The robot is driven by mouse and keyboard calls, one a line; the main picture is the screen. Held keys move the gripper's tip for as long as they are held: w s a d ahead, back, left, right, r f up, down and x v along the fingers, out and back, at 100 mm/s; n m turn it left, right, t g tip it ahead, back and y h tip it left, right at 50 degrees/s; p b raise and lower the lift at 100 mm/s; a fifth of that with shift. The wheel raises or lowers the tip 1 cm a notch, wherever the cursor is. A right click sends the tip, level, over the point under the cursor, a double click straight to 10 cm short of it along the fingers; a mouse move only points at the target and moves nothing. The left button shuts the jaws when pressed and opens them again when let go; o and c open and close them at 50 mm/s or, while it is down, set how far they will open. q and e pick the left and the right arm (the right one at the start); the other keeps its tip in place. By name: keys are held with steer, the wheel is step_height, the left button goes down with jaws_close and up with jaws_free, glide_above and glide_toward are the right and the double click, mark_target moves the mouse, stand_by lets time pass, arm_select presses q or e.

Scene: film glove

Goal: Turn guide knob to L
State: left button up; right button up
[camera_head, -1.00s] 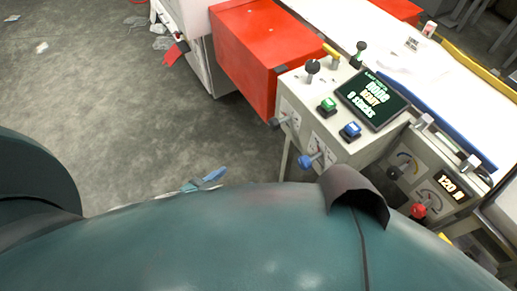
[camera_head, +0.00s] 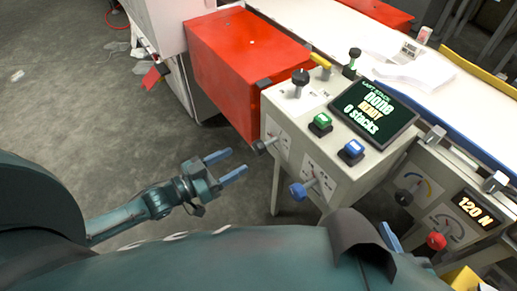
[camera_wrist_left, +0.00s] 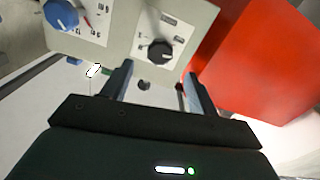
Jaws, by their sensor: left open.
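A black knob (camera_head: 258,147) and a blue knob (camera_head: 300,190) stick out of the front face of the grey control box (camera_head: 338,190). Their dial labels are too small to read, so I cannot tell which is the guide knob. My left gripper (camera_head: 237,162) is open and empty, left of the black knob and apart from it. In the left wrist view, the black knob (camera_wrist_left: 160,52) lies ahead between the open fingers (camera_wrist_left: 158,75), and the blue knob (camera_wrist_left: 62,14) is at upper left. A blue finger of my right gripper (camera_head: 390,237) seems to show at lower right; the rest is hidden.
A red box (camera_head: 245,60) adjoins the control box at the left. The top carries a black-topped lever (camera_head: 299,82), green (camera_head: 320,124) and blue (camera_head: 351,151) buttons and a screen (camera_head: 374,112). A red knob (camera_head: 436,241) is on the right panel.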

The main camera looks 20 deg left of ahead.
mark_target(255, 150)
arm_select(q)
steer(key=b+x, duration=0.1)
steer(key=x, duration=0.8)
steer(key=shift+s, duration=0.1)
steer(key=shift+c, duration=0.5)
steer(key=c, duration=0.9)
